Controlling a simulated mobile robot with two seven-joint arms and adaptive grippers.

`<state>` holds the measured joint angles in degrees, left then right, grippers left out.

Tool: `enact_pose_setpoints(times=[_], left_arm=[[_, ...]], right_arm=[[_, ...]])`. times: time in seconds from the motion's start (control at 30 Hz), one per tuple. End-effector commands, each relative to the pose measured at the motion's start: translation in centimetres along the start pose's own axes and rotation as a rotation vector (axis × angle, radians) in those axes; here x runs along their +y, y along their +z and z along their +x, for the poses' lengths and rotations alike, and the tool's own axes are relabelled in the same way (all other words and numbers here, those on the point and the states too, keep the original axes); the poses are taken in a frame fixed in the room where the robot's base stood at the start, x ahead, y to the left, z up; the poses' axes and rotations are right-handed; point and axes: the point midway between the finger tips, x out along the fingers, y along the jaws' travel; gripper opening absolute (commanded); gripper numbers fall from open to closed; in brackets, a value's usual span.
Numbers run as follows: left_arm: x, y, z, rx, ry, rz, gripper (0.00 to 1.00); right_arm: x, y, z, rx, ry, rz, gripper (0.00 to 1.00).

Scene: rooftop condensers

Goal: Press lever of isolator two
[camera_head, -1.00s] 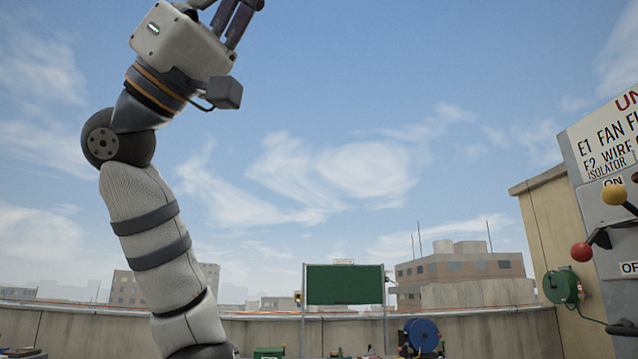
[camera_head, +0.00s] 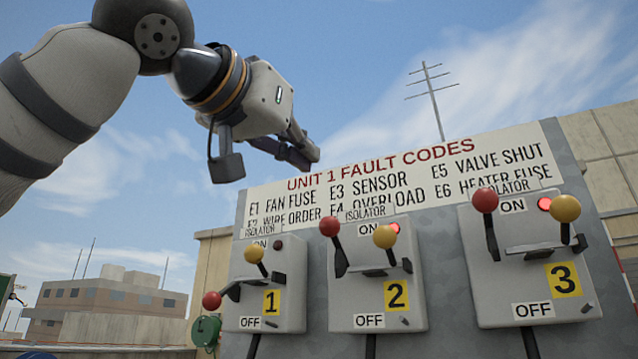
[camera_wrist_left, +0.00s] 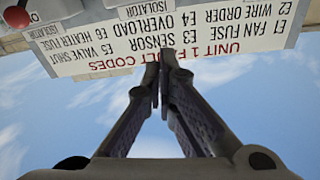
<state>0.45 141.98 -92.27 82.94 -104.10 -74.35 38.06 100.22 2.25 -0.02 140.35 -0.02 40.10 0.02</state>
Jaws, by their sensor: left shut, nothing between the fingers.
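Isolator two (camera_head: 352,292) is the middle grey box on the panel, with a yellow "2" label. Its red-knobbed lever (camera_head: 338,247) points up on the left side of the box, towards ON. A yellow knob (camera_head: 384,236) stands in front of a lit red lamp (camera_head: 396,228). My left gripper (camera_head: 310,160) is shut and empty, above and left of isolator two, near the top edge of the fault-code sign. In the left wrist view the closed fingertips (camera_wrist_left: 163,53) overlap the sign, which appears upside down. My right gripper is not in view.
Isolator one (camera_head: 240,312), left, has its red-knobbed lever (camera_head: 212,300) low and its lamp dark. Isolator three (camera_head: 500,285), right, has its red-knobbed lever (camera_head: 485,202) up and its lamp lit. The fault-code sign (camera_head: 400,165) spans above. Open sky lies left.

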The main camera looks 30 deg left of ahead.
Motion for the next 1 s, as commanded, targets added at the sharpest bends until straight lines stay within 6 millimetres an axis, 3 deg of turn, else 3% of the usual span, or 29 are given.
enact_pose_setpoints(times=[0.43,0.5,0.67,0.8,1.0], left_arm=[[-0.1,-1.1,8.3,0.015,-0.001,-0.001,0.00],[0.2,1.3,9.9,-0.009,0.007,-0.001,0.00],[0.2,3.4,9.6,-0.017,0.005,0.000,0.00],[0.0,3.4,8.2,0.000,0.002,0.000,0.00],[0.0,3.6,7.8,0.003,0.001,0.000,0.00]], right_arm=[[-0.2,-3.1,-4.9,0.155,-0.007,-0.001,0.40],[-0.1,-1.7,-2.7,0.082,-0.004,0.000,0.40],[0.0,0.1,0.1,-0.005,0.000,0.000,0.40],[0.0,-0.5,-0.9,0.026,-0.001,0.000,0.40],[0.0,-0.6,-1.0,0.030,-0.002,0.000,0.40]])
